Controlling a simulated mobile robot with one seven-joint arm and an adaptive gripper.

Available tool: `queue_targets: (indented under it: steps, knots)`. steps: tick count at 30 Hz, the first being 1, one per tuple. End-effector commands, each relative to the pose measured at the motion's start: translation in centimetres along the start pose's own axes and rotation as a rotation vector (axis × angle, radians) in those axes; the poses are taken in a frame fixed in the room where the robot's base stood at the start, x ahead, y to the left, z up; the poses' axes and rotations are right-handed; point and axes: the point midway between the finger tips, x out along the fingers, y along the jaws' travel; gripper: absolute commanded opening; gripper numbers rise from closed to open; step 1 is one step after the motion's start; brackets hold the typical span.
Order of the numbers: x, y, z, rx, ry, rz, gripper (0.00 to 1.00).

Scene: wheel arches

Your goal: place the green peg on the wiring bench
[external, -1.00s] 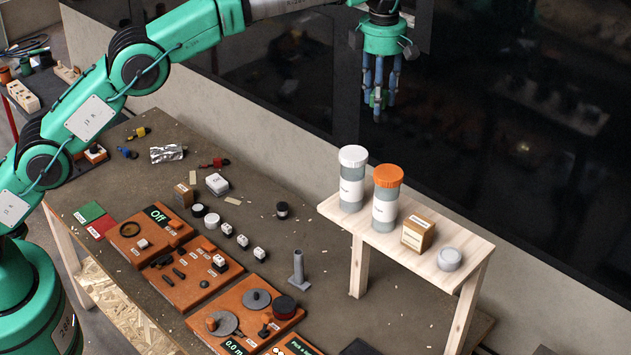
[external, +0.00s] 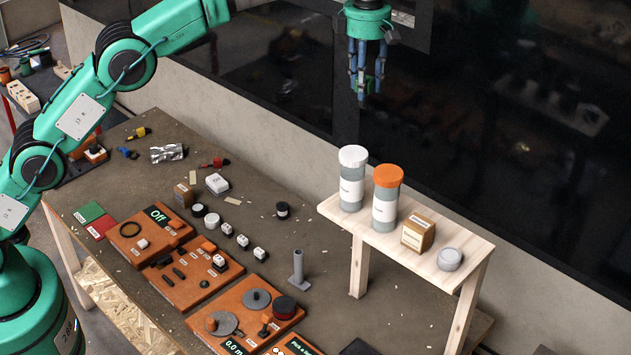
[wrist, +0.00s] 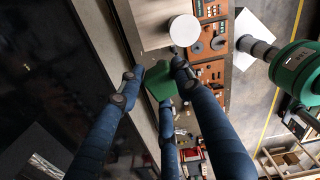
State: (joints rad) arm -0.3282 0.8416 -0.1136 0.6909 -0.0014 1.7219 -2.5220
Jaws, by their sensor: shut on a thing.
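My gripper (external: 362,88) hangs in the air, fingers down, above and behind the small wooden shelf. Its blue fingers are shut around the green peg (wrist: 160,83), which shows between the fingertips in the wrist view. In the external view the peg is small and mostly hidden by the fingers. A large brown-topped workbench (external: 315,240) stands below, and a dark side table with sockets and cables is at the far left. Neither carries a readable name, so I cannot tell which is the wiring bench.
The wooden shelf (external: 455,270) holds a white-capped jar (external: 352,180), an orange-capped jar (external: 386,195), a brown box (external: 418,234) and a grey round piece. Orange panels (external: 190,275) and several small parts cover the workbench's left and front. A dark wall stands behind.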

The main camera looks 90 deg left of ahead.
Motion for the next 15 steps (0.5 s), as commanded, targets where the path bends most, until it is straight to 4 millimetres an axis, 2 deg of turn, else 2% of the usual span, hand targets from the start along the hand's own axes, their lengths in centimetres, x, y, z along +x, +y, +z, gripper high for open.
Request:
queue_targets:
  steps: [15]
  knots:
    - [-0.2, -1.3, -7.7, 0.158, -0.001, -0.002, 0.00]
